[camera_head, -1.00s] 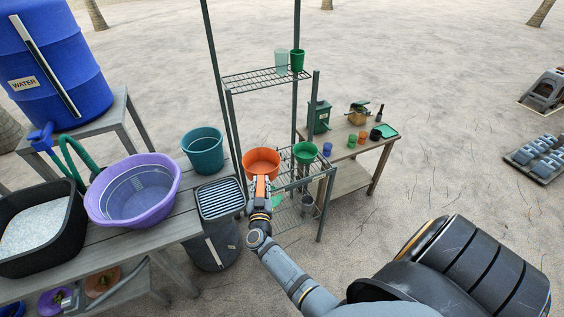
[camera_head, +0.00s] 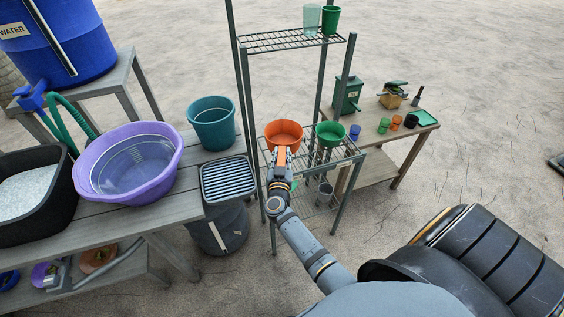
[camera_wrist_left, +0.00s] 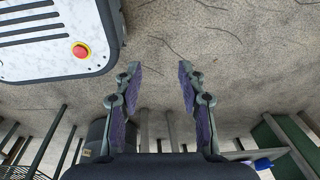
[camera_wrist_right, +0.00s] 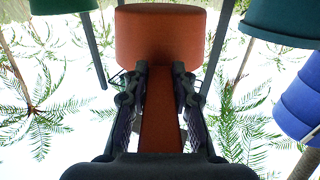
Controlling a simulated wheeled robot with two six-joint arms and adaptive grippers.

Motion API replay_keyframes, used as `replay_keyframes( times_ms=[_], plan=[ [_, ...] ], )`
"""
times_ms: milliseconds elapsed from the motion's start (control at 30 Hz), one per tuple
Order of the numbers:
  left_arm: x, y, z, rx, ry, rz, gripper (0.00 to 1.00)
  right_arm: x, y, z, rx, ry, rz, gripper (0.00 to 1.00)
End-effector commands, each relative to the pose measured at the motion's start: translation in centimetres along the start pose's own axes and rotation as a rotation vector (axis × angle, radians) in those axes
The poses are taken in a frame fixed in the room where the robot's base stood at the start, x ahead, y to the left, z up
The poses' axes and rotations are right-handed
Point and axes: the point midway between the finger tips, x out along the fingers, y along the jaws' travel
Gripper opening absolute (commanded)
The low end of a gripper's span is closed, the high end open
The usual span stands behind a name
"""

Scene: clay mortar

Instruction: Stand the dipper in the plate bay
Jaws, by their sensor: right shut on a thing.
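The dipper (camera_head: 284,130) is an orange round cup with a long flat handle, seen in the head view in front of the wire rack (camera_head: 294,39). My right gripper (camera_head: 281,158) is shut on its handle (camera_wrist_right: 161,120). In the right wrist view the orange cup (camera_wrist_right: 160,38) is beyond the fingertips. I cannot tell whether the dipper touches the rack's lower wire shelf (camera_head: 345,152) or hangs above it. I cannot make out which part is the plate bay. My left gripper (camera_wrist_left: 158,78) is open and empty over sandy ground.
A green cup-shaped item (camera_head: 330,132) is close right of the dipper. A teal bucket (camera_head: 212,124) and purple basin (camera_head: 128,164) stand on the left bench. A slatted bin (camera_head: 228,180) is beside the rack. A small table (camera_head: 400,148) with cups is behind right.

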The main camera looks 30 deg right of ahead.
Motion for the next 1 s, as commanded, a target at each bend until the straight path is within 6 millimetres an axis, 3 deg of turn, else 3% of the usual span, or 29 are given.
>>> replay_keyframes(
  times_ms=[233,367,633,667,800,1000],
  plan=[
    [4.7,1.5,0.3,-0.005,0.001,0.012,0.4,0.1,0.6,4.2,-0.001,0.001,0.004,0.0],
    [4.7,2.5,-0.6,-0.011,0.014,0.025,0.4,0.1,0.7,4.0,-0.001,0.001,0.005,0.0],
    [4.6,1.8,-0.8,-0.008,0.018,0.016,0.4,0.1,0.6,4.2,-0.001,0.0,0.005,0.0],
    [4.5,1.8,-0.7,-0.008,0.017,0.016,0.4,0.1,0.6,4.1,-0.001,0.0,0.005,0.28],
    [4.5,1.8,-0.6,-0.008,0.015,0.016,0.4,0.1,0.6,4.1,-0.001,0.0,0.005,0.47],
    [4.5,1.6,-0.5,-0.007,0.013,0.015,0.4,0.1,0.6,4.1,-0.001,0.0,0.005,0.48]
  ],
)
